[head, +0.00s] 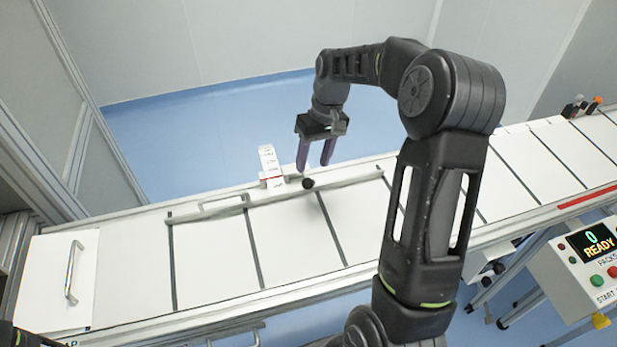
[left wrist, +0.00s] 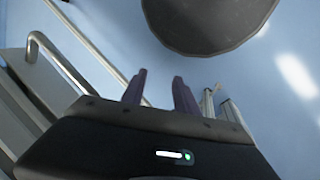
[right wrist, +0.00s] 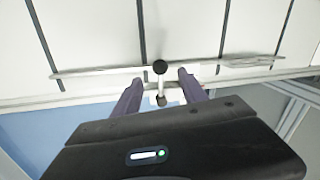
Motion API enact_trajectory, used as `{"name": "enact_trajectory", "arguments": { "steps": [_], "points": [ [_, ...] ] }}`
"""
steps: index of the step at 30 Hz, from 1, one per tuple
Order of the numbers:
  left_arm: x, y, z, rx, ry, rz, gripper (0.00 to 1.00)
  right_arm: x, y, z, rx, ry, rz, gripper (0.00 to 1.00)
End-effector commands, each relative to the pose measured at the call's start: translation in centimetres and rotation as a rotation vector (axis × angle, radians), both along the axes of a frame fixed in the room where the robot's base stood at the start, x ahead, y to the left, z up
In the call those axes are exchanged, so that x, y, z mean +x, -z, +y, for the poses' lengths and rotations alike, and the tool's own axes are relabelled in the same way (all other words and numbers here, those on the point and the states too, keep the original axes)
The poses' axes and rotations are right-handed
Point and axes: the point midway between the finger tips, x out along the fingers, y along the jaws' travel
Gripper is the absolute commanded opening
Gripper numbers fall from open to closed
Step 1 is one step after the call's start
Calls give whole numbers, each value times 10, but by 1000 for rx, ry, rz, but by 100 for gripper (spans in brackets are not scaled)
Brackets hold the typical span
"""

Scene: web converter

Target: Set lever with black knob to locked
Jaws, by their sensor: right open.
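The black knob (head: 308,183) sits at the back rail of the white conveyor-like table, just below my right gripper's fingertips in the head view. In the right wrist view, the knob (right wrist: 160,67) tops a short pale lever arm (right wrist: 161,84), with a second dark round part (right wrist: 167,101) at its lower end. My right gripper (head: 314,166) is open; its purple fingers (right wrist: 160,77) lie either side of the lever, with no visible contact. My left gripper (left wrist: 159,88) has its fingers apart, with nothing between them, away from the lever.
A white label plate (head: 269,162) with small unreadable marks stands by the knob. A long pale bar (head: 345,182) runs along the table's back. A white panel with a metal handle (head: 72,272) is at left. A control box (head: 582,262) reading READY is at right.

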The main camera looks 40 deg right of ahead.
Motion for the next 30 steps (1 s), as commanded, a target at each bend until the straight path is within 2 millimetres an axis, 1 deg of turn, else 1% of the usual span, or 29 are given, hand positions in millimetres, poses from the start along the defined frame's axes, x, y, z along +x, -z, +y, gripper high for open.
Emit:
{"name": "enact_trajectory", "arguments": {
  "steps": [3,8,9,12,16,23,30],
  "points": [
    [0,0,0,0,0,0,36,-1,17,4,2,-1,5,50],
    [0,8,-1,-1,0,-3,36,0,44,8,2,-1,4,50],
    [1,15,-1,-2,0,-5,36,0,53,9,0,-1,3,50],
    [1,21,-2,-5,0,-8,36,1,62,11,0,-1,1,50],
    [1,22,-3,-5,1,-11,36,1,66,13,0,-1,0,50],
    [1,21,-3,-6,1,-11,36,1,65,13,0,0,0,50],
    [1,21,-3,-5,1,-11,36,1,65,13,0,0,0,31]
  ]
}}
